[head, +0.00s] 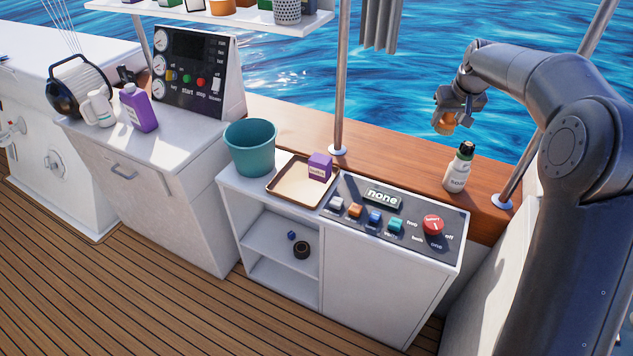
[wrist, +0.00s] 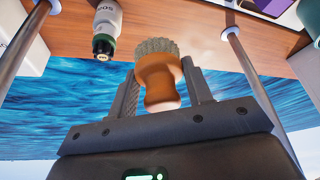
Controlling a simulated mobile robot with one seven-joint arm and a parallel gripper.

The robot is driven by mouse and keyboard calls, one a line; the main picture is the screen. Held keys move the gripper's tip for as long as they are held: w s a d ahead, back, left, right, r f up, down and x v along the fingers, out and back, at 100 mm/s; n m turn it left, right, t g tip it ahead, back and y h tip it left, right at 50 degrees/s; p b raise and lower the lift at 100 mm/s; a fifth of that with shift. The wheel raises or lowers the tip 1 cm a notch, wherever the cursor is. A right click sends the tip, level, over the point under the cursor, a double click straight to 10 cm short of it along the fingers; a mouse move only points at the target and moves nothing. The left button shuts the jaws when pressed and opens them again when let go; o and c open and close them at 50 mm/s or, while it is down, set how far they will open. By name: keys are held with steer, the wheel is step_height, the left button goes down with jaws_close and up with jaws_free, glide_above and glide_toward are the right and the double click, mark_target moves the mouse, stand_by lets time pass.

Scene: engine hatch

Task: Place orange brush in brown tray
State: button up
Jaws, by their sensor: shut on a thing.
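The orange brush (wrist: 160,82) has a rounded orange handle and a pale bristle head. My gripper (wrist: 163,97) is shut on its handle in the wrist view. In the head view my gripper (head: 452,112) holds the brush (head: 446,124) in the air above the wooden ledge, up and left of a white bottle. The brown tray (head: 283,193) lies on the white cabinet, left of the control panel and well to the left of my gripper. A purple box (head: 319,166) stands at the tray's right side.
A white bottle (head: 459,168) with a dark cap stands on the ledge below my gripper. A teal bucket (head: 250,147) is left of the tray. A metal pole (head: 340,90) rises behind the tray. The tray's left part is clear.

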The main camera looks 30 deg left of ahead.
steer(key=s+a+n, duration=0.1)
steer(key=s+a, duration=0.3)
steer(key=a, duration=0.4)
steer(key=s+a+n+y, duration=0.1)
steer(key=s+a, duration=0.2)
steer(key=a, duration=0.5)
steer(key=s+a+n, duration=0.1)
steer(key=s+a, duration=0.3)
steer(key=a, duration=0.3)
step_height(320, 180, down, 17)
steer(key=shift+g, duration=0.3)
steer(key=a+f, duration=0.2)
steer(key=a, duration=0.1)
steer(key=s+a+f, duration=0.1)
steer(key=a+f, duration=0.2)
steer(key=a, duration=0.1)
steer(key=a+f, duration=0.3)
steer(key=a, duration=0.1)
steer(key=shift+s+a, duration=0.15)
steer(key=shift+s, duration=0.25)
steer(key=shift+f, duration=2)
steer(key=shift+f, duration=0.1)
steer(key=o, duration=1)
